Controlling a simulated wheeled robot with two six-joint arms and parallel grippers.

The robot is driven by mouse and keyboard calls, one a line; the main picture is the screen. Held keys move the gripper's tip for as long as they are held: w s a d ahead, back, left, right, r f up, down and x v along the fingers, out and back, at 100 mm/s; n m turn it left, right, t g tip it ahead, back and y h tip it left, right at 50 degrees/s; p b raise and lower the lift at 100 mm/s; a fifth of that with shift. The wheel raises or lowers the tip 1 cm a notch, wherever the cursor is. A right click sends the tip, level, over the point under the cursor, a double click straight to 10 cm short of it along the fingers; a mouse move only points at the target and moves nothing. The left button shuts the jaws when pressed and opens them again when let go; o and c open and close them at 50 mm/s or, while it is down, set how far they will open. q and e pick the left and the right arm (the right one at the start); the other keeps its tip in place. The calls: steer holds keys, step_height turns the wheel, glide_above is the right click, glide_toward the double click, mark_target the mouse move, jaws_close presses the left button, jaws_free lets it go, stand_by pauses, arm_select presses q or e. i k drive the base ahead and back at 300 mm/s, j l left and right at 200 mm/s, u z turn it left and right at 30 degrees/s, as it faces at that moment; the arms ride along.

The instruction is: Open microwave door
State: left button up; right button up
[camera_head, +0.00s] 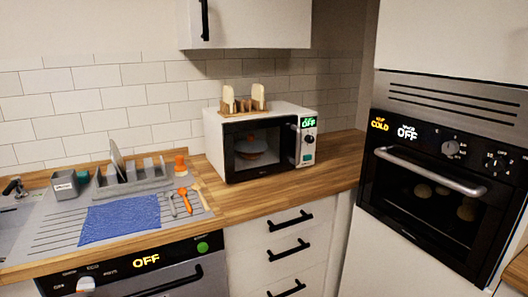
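The microwave (305,124) is white with a black front and stands on the wooden counter. Its door (255,147) looks shut, and a round orange-brown shape shows dimly behind the glass. A dark vertical handle (297,138) runs along the door's right side, beside the control panel. The panel display reads OFF in green. Neither of my grippers is in view.
A wooden rack with toast (244,103) stands on top of the microwave. A dish rack (131,184), a blue cloth (120,219) and utensils lie to the left. A built-in oven (440,175) is at right. The counter (260,196) before the microwave is clear.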

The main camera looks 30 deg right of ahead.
mark_target(290, 134)
steer(key=l+z, duration=0.1)
steer(key=z, duration=0.65)
